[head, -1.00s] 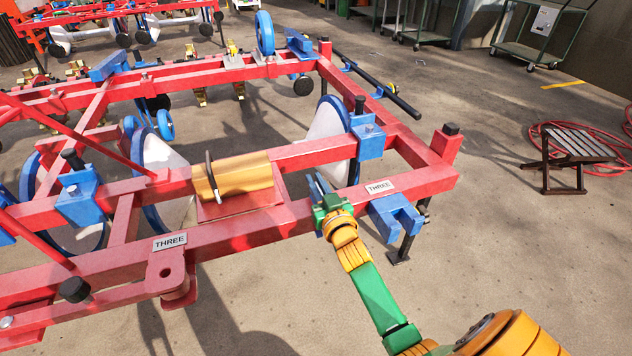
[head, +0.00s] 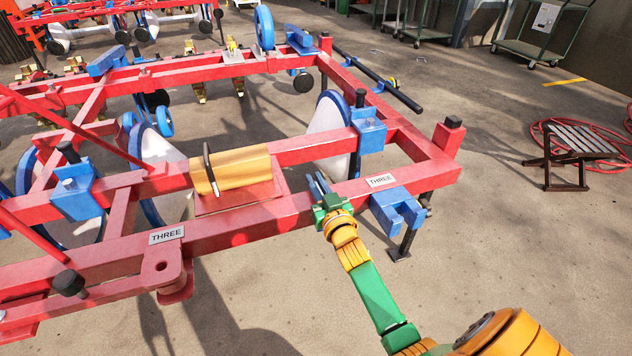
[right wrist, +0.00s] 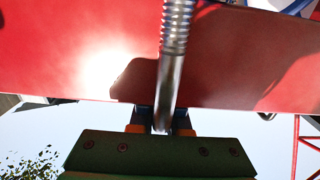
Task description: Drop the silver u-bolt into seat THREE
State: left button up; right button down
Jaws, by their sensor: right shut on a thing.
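I cannot tell which opening is the seat. My left gripper is not in view.
A gold block (head: 240,170) with a dark loop at its left end sits on the red frame. Blue brackets (head: 397,208) and (head: 369,132) are near my right gripper. A slatted folding stool (head: 570,150) and a red hose (head: 606,124) lie right on open floor.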

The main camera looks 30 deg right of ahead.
jog(key=c, duration=0.8)
grip_release()
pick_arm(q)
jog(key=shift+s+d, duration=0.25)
pick_arm(e)
jog(key=shift+f, duration=0.15)
jog(key=shift+s+a, duration=0.1)
jog(key=shift+s, duration=0.1)
jog(key=p+v, duration=0.2)
jog(key=v, duration=0.4)
jog(key=shift+s, duration=0.35)
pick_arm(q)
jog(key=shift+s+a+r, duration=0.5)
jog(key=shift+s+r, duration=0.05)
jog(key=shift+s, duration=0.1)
